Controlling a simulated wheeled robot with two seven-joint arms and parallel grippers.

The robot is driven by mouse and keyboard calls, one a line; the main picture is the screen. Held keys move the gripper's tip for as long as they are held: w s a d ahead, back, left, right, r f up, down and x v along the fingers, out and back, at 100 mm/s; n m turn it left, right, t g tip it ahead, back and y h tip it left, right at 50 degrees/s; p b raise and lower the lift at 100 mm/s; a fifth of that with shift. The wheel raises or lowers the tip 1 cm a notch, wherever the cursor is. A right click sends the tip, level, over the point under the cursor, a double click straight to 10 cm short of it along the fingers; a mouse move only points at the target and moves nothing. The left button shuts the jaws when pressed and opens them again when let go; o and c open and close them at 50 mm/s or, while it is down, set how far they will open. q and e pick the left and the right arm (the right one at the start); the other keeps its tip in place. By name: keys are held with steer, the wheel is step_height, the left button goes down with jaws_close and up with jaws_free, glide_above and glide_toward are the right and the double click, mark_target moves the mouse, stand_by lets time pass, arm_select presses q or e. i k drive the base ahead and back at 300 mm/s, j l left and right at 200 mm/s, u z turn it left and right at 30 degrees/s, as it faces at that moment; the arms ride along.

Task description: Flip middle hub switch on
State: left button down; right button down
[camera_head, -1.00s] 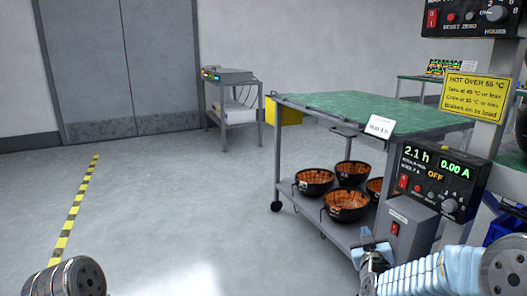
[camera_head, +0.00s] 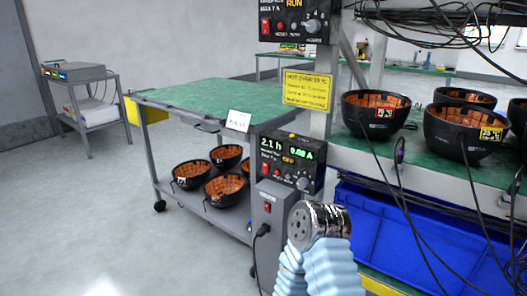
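A grey box (camera_head: 272,232) with a small red rocker switch (camera_head: 267,208) is fixed on the rack's post; its label is too small to read. I cannot tell which way the rocker is set or whether this is the middle hub. Above it a black timer panel (camera_head: 291,160) reads 2.1 h and 0.00 A, with an orange OFF line. Part of my own arm, a light blue sleeve with a metal joint (camera_head: 320,226), stands just right of the grey box and in front of the rack. Neither gripper's fingers show.
A cart (camera_head: 200,97) with a green top holds several black bowls on its lower shelf. More bowls (camera_head: 374,115) stand on the rack's green shelf, with cables hanging in front. A blue bin (camera_head: 375,225) is below. A yellow hot-warning sign (camera_head: 307,90) hangs above the panel.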

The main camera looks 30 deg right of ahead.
mark_target(265, 166)
steer(key=z, duration=1.1)
